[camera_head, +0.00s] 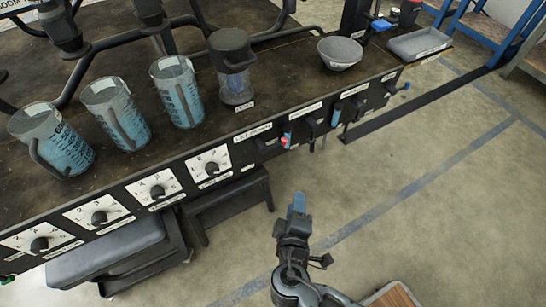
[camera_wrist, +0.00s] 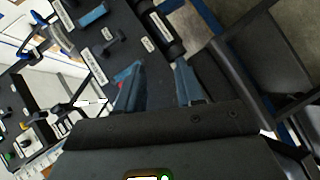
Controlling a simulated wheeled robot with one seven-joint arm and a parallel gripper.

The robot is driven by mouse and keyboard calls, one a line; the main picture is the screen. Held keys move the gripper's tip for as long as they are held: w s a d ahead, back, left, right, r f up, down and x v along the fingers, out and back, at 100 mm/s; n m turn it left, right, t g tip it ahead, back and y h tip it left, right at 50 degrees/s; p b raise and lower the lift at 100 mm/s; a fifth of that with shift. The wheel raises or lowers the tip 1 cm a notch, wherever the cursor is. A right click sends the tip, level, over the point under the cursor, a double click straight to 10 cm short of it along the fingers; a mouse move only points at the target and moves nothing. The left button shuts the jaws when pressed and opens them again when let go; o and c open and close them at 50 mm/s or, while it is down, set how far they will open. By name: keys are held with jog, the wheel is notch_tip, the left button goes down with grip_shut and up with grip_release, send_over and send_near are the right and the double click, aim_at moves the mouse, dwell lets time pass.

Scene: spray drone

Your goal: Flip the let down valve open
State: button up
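One has a red and blue handle (camera_head: 286,135), one a black handle (camera_head: 312,126), and one a blue handle (camera_head: 336,114). In the wrist view, a black T-shaped handle (camera_wrist: 113,46) and a blue handle (camera_wrist: 93,15) show on the panel beyond the fingers. My gripper (camera_head: 298,203) is in front of and below the panel, apart from it. In the wrist view its two fingers (camera_wrist: 158,88) stand apart with nothing between them.
Several knobs on white dials (camera_head: 157,190) line the panel's left part. Jugs of blue liquid (camera_head: 178,92), a lidded jar (camera_head: 234,75) and a grey bowl (camera_head: 340,53) stand on the bench. Black stools (camera_head: 107,250) sit below left. The floor at right is clear.

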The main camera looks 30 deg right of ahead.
jog(key=w+a+r+m+t+h+b, duration=0.15)
jog(key=w+a+r+h+b, duration=0.3)
jog(key=w, duration=0.45)
jog(key=r+p+x, duration=0.1)
jog(key=x, duration=0.6)
jog(key=shift+w+d+r+t+p, duration=0.15)
jog(key=shift+d+r+t+p, duration=0.2)
jog(key=shift+d, duration=0.05)
jog(key=shift+n, duration=0.25)
grip_shut()
